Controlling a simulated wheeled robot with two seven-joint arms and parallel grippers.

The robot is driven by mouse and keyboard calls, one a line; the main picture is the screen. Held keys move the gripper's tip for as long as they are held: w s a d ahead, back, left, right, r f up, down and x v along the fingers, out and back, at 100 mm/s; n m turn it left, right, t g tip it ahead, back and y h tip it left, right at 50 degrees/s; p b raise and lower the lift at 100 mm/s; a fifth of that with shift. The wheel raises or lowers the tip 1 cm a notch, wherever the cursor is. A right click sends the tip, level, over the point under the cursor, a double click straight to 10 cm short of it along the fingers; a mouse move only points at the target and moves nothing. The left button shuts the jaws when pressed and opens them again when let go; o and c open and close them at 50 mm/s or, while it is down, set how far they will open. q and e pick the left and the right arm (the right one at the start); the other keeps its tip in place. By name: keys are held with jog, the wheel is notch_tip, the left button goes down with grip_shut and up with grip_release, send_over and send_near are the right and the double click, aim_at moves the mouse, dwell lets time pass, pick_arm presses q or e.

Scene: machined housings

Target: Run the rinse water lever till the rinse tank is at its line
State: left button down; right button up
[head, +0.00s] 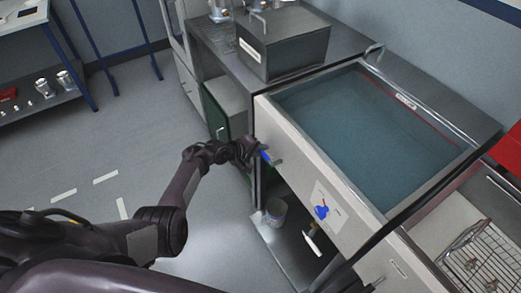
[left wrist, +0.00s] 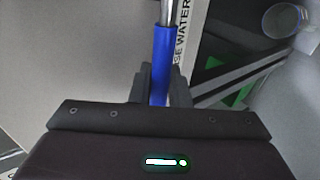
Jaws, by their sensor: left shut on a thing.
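The rinse tank (head: 292,152) is a pale-fronted basin filled with blue-green water (head: 345,125). A red line (head: 428,122) runs along its far inner wall, and the water surface lies close to it; I cannot tell exactly whether they meet. The rinse water lever (head: 266,156) has a blue sleeve and sits at the left of the tank's front panel. My left gripper (head: 256,154) is shut on it. In the left wrist view the blue sleeve (left wrist: 163,50) stands between the fingers (left wrist: 161,88), beside a partly hidden "WATER" label (left wrist: 183,35). My right gripper is not in view.
A grey lidded box (head: 285,45) stands on the counter behind. A bucket (head: 275,211) and a bottle (head: 311,240) are on the shelf below. A wire basket (head: 485,265) is at right. The floor at left is open.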

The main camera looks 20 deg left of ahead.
pick_arm(q)
jog(key=shift+f, duration=0.15)
dwell(0.3)
jog(key=c, duration=1.7)
grip_release()
jog(key=shift+s+a+r, duration=0.2)
jog(key=shift+s+r, duration=0.1)
jog(key=p+v, duration=0.2)
jog(key=v, duration=0.5)
jog(key=shift+f, duration=0.1)
